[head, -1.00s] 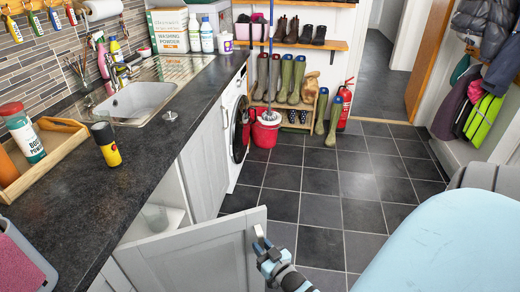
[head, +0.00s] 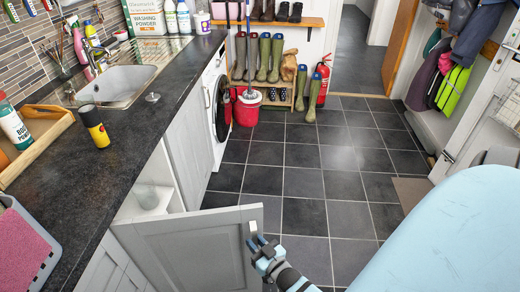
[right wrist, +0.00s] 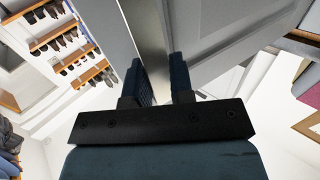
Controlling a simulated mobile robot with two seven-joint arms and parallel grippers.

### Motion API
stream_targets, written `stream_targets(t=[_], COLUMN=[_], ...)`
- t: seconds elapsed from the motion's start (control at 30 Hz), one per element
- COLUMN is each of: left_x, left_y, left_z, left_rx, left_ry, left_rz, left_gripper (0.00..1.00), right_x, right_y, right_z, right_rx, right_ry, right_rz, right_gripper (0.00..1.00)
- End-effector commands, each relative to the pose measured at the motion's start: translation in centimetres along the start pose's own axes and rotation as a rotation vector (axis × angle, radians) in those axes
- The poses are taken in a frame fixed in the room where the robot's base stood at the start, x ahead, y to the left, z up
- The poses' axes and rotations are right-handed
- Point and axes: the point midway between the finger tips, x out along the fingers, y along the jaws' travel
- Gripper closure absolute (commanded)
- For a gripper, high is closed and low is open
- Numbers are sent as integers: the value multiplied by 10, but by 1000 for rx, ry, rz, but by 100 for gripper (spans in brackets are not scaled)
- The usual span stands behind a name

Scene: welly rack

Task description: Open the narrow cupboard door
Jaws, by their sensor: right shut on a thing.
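The narrow cupboard door (head: 185,252) is a pale grey panelled door under the dark worktop. It stands well open, swung out across the floor, and the white cupboard inside (head: 151,193) shows behind it. My right gripper (head: 262,245) is at the door's free edge, near its upper corner. In the right wrist view its two dark fingers (right wrist: 161,84) stand close together on either side of the door's edge, with the panelled face (right wrist: 232,42) at the right. The exact contact is partly hidden. My left gripper is not in view.
The worktop (head: 105,165) with sink (head: 110,87) runs along the left. A red bucket (head: 247,107), boots and a fire extinguisher (head: 317,82) are at the back. A pale blue surface (head: 440,240) fills the lower right. The tiled floor between is clear.

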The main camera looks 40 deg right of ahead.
Motion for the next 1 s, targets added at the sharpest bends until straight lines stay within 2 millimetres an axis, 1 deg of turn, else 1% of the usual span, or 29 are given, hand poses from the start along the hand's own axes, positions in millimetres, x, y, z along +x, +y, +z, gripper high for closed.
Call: stream_targets(t=[0.03,0.13,0.5,0.53,0.57,0.6,0.63,0.87,1.0], left_x=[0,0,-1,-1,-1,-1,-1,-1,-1], left_y=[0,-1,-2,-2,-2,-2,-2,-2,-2], left_z=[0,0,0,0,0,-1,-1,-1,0], left_rx=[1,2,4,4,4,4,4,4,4], left_ry=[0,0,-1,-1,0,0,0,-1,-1], left_rz=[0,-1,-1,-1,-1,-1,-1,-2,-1], left_gripper=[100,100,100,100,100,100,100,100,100], right_x=[1,1,1,1,1,1,1,0,-8], right_y=[-4,-6,-7,-8,-7,-7,-7,-5,-5], right_z=[-1,-1,-1,-1,-1,-1,-1,0,0], right_rx=[1,1,2,2,2,2,2,1,1], right_ry=[2,2,3,3,3,3,2,1,0], right_rz=[-5,-8,-9,-9,-9,-9,-9,-7,-6], right_gripper=[100,100,100,72,65,56,53,53,53])
